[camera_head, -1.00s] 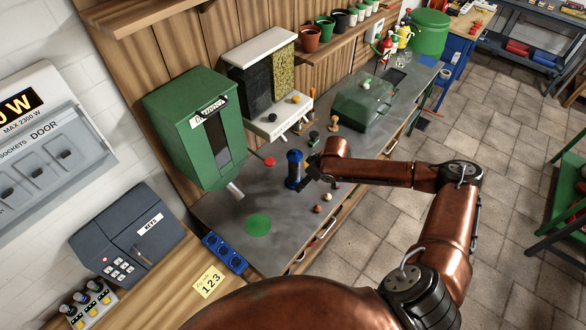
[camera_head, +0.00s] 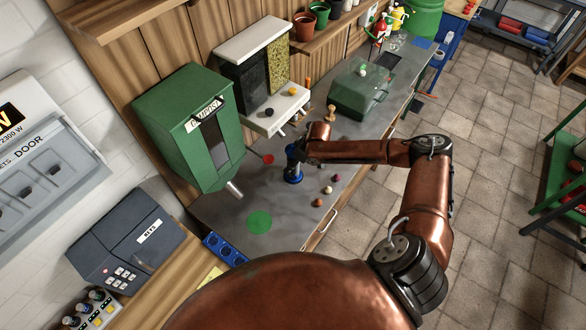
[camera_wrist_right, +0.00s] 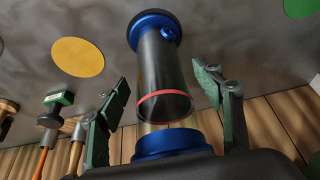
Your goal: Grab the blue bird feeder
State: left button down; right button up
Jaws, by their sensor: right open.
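The blue bird feeder (camera_head: 292,178) stands on the grey workbench (camera_head: 228,208), right of the green dispenser. In the right wrist view the feeder (camera_wrist_right: 162,75) shows blue ends, a clear tube with dark contents and a red ring. My right gripper (camera_head: 301,152) is at the feeder and hides part of it in the head view. In the right wrist view my right gripper (camera_wrist_right: 163,78) is open, with one green-padded finger on each side of the tube and visible gaps to it. My left gripper is not in view.
A green dispenser (camera_head: 193,130) and a white-topped two-bin dispenser (camera_head: 257,70) stand behind the feeder. Small balls (camera_head: 327,190) lie to its right. A green circle (camera_head: 259,221) marks the bench in front. A green lidded box (camera_head: 361,90) stands farther back.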

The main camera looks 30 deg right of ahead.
jog(key=shift+w+a+f, duration=0.1)
jog(key=shift+w+f, duration=0.15)
jog(key=shift+f, duration=0.4)
jog(key=c, duration=1.5)
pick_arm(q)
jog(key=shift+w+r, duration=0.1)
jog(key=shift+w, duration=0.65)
pick_arm(e)
jog(key=shift+c, duration=0.8)
jog(key=shift+w+r, duration=0.1)
